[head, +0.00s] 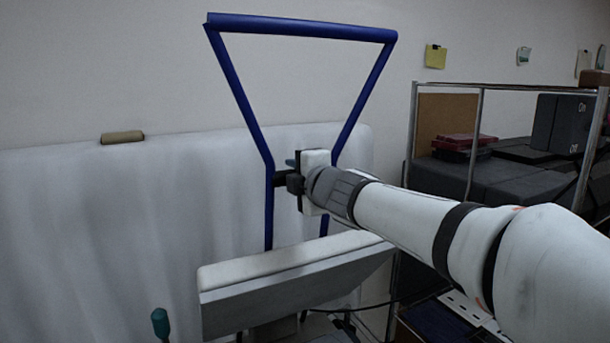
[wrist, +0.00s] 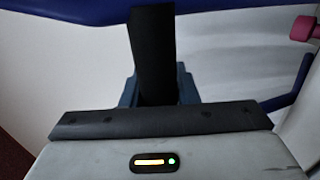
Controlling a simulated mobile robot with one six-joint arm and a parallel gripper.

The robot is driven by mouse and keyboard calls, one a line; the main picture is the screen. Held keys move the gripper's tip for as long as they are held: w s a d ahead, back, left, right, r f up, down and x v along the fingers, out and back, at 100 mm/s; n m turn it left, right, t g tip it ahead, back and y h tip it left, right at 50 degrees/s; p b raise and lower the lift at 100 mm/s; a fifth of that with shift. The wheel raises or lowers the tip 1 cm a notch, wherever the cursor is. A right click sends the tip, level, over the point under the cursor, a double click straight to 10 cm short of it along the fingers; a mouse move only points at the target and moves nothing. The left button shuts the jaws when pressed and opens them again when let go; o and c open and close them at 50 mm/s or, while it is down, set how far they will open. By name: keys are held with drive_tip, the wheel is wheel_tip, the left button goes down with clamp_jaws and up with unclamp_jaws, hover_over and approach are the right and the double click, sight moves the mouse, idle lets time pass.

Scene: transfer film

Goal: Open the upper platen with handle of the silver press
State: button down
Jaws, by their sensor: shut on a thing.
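The press's blue handle (head: 305,27) is a tall tube frame, wide at the top and narrowing to two upright legs. It stands up behind the upper platen (head: 300,288), a grey slab with a white top edge, seen tilted. My gripper (head: 279,180) is at the handle's left leg, below the bend, and is shut on it. The exact contact is partly hidden by my wrist. In the wrist view, the dark fingers (wrist: 152,55) point toward a blue tube (wrist: 230,10) that crosses the top. The lower part of the press is mostly hidden.
A large white padded panel (head: 90,220) stands behind the press, with a brown roll (head: 122,137) on its top edge. At right, a metal-framed rack (head: 478,90) holds dark boxes and a red case (head: 465,142). A teal-handled tool (head: 160,322) is at bottom left.

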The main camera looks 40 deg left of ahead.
drive_tip(key=shift+a+f, duration=0.1)
drive_tip(key=shift+f, duration=0.4)
drive_tip(key=c, duration=1.5)
unclamp_jaws()
drive_tip(key=shift+c, duration=0.2)
drive_tip(key=o, duration=0.4)
drive_tip(key=shift+a, duration=0.2)
drive_tip(key=shift+r, duration=0.1)
drive_tip(key=shift+d, duration=0.1)
drive_tip(key=v, duration=0.7)
drive_tip(key=shift+s+d+b, duration=0.15)
drive_tip(key=shift+d+b, duration=0.15)
